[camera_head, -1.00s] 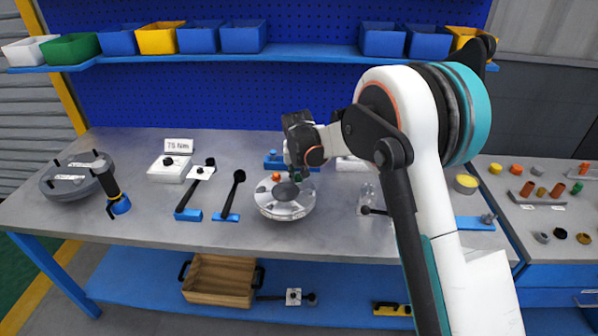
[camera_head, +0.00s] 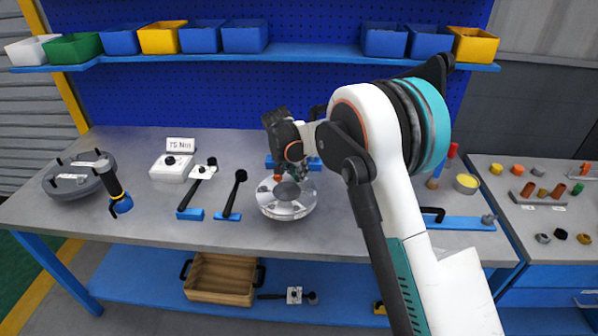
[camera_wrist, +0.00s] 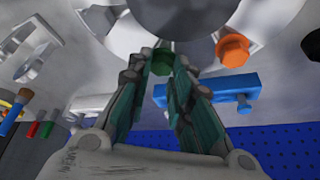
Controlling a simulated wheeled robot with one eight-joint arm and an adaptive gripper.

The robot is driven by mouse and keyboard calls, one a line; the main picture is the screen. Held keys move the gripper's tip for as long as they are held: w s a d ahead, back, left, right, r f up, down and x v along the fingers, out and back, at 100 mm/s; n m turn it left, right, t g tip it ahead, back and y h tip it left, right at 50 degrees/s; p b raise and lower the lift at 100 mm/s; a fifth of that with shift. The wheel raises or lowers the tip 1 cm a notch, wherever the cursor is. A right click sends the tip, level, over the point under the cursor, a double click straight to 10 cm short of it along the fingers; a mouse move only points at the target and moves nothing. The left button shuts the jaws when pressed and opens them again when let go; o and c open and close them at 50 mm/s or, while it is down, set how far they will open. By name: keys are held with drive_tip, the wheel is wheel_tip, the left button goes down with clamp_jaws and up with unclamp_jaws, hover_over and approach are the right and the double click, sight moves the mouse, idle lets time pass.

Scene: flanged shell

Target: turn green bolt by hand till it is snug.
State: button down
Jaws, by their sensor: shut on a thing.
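The flanged shell (camera_head: 286,208) is a round pale metal part on the bench in the head view; its edge (camera_wrist: 120,35) shows at the top of the wrist view. The green bolt (camera_wrist: 162,62) is between my fingertips at the shell's rim. My gripper (camera_wrist: 164,68) is shut on it. In the head view my gripper (camera_head: 301,170) is at the far right side of the shell, and the bolt is hardly visible there. An orange bolt (camera_wrist: 232,50) stands at the rim beside the green one, apart from my fingers. How deep the green bolt sits cannot be told.
A blue fixture (camera_wrist: 222,88) lies behind the shell. Two black-handled tools (camera_head: 232,192) rest in blue holders to the left, near a white box (camera_head: 171,168) and a grey disc (camera_head: 75,178). A blue tray (camera_head: 462,222) lies to the right. The bench front is clear.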

drive_tip(key=shift+r, duration=0.1)
idle(0.3)
drive_tip(key=c, duration=1.4)
unclamp_jaws()
drive_tip(key=shift+a, duration=0.1)
drive_tip(key=shift+c, duration=0.2)
drive_tip(key=v, duration=1.2)
